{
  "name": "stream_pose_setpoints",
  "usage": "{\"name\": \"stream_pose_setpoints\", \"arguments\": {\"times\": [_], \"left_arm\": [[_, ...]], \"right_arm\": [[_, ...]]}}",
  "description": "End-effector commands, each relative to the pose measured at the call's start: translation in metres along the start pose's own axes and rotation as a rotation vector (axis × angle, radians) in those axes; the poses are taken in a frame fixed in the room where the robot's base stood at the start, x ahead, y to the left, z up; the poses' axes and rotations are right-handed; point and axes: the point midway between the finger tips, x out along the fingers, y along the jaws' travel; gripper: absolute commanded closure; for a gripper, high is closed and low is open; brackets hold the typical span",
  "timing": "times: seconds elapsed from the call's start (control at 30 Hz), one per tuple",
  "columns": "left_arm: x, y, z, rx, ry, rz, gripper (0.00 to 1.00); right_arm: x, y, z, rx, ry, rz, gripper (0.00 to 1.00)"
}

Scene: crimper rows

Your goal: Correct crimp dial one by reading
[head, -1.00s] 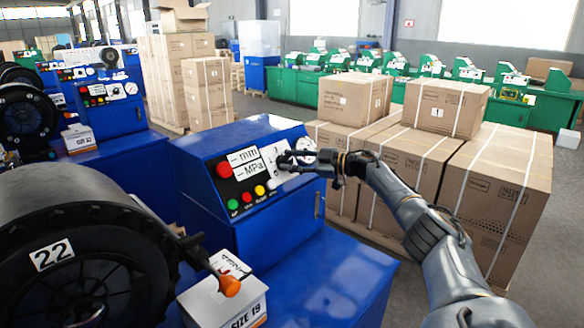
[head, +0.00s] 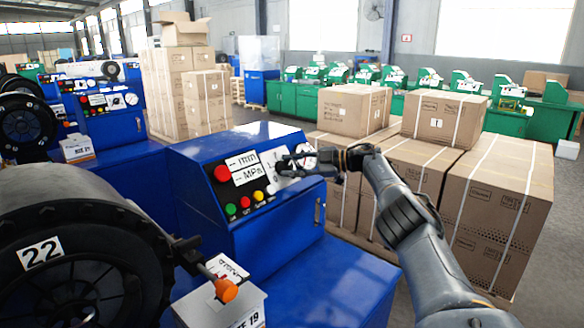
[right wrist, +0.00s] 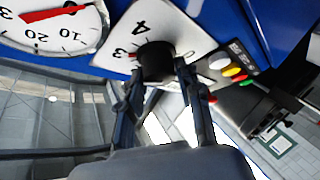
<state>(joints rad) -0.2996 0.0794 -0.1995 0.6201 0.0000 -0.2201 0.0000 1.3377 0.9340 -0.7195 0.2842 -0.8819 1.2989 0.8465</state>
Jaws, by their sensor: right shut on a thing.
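The blue crimper console (head: 262,222) stands in the middle of the head view. Its readouts (head: 243,168) show dashes before "mm" and "MPa". My right gripper (head: 283,172) is at the white dial plate on the console's sloped face and hides part of it. In the right wrist view, the fingers of this gripper (right wrist: 156,76) are shut on the black dial knob (right wrist: 156,58). The numbers 3 and 4 show on the plate (right wrist: 133,38) around it, with a small red mark near the 3. My left gripper is not in view.
A round gauge (right wrist: 55,25) with a red needle is beside the dial. Red, green and yellow buttons (head: 245,201) are left of my right gripper. A reel marked 22 (head: 75,250) and a size 19 box (head: 235,305) stand in front. Cartons (head: 490,205) stand to the right.

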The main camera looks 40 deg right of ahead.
Motion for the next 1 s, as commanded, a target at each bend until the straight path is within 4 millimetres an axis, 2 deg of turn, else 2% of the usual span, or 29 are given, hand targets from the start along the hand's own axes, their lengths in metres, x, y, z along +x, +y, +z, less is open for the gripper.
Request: {"name": "stream_pose_setpoints", "arguments": {"times": [0.27,0.3,0.37,0.4,0.77,0.87,1.0], "left_arm": [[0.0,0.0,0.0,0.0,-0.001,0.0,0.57],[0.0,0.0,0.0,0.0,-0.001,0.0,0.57],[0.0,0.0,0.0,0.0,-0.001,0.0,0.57],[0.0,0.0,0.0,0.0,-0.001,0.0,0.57],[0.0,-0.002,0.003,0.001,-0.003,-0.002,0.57],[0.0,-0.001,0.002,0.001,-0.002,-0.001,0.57],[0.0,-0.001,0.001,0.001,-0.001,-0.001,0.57]], "right_arm": [[0.0,0.0,0.0,0.0,0.0,-0.001,0.97],[0.0,0.0,0.0,0.0,0.0,-0.001,0.57],[0.0,0.0,0.0,0.0,0.0,-0.001,0.45],[0.0,0.0,0.0,0.0,0.0,-0.001,0.42],[-0.004,0.0,0.001,0.0,-0.001,0.0,0.42],[-0.015,-0.001,0.002,0.0,-0.002,0.001,0.42],[-0.04,-0.001,0.002,-0.001,-0.005,-0.001,0.42]]}}
